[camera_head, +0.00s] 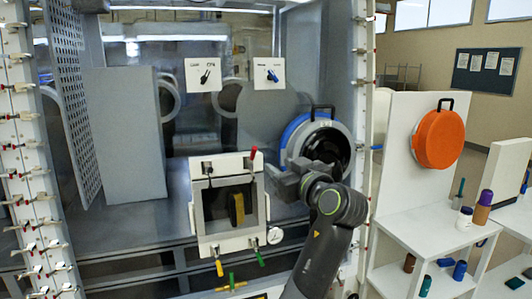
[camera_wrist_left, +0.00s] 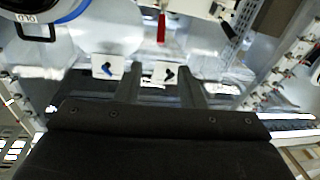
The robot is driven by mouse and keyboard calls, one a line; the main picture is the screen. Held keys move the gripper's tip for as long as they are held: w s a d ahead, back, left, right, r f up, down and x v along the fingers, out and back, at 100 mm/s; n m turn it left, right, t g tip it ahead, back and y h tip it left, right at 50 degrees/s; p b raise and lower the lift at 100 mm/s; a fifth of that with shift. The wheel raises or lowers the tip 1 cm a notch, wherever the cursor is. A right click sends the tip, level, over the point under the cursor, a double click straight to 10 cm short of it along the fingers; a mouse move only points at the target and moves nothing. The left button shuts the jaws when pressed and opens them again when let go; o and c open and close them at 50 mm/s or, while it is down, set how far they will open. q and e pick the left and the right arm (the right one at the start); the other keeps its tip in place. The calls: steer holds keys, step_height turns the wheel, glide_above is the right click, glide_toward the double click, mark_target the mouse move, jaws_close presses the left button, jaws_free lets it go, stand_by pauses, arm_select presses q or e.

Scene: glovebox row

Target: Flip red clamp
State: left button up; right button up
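The red clamp (camera_head: 253,153) is a small upright red handle at the top right of a white square port frame (camera_head: 199,221) in the head view. In the left wrist view the red clamp (camera_wrist_left: 161,28) shows near the top middle, beyond the fingertips. My left gripper (camera_head: 277,177) is just right of and below the clamp, apart from it, partly hidden by its own wrist. In the wrist view my left gripper (camera_wrist_left: 163,86) has its two dark fingers spread with nothing between them. My right gripper is not in view.
A round port with a blue ring (camera_head: 293,130) is close to the right of the gripper. Black (camera_head: 206,76) and blue (camera_head: 272,75) switch plates are on the glass above. Green (camera_head: 258,251) and yellow (camera_head: 219,267) handles hang below the frame. A shelf with bottles (camera_head: 430,238) stands right.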

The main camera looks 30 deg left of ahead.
mark_target(253, 149)
arm_select(q)
steer(key=p+x, duration=0.6)
steer(key=x, duration=1)
steer(key=shift+r, duration=0.15)
steer(key=shift+w+a, duration=0.25)
steer(key=shift+a, duration=0.05)
jaws_close()
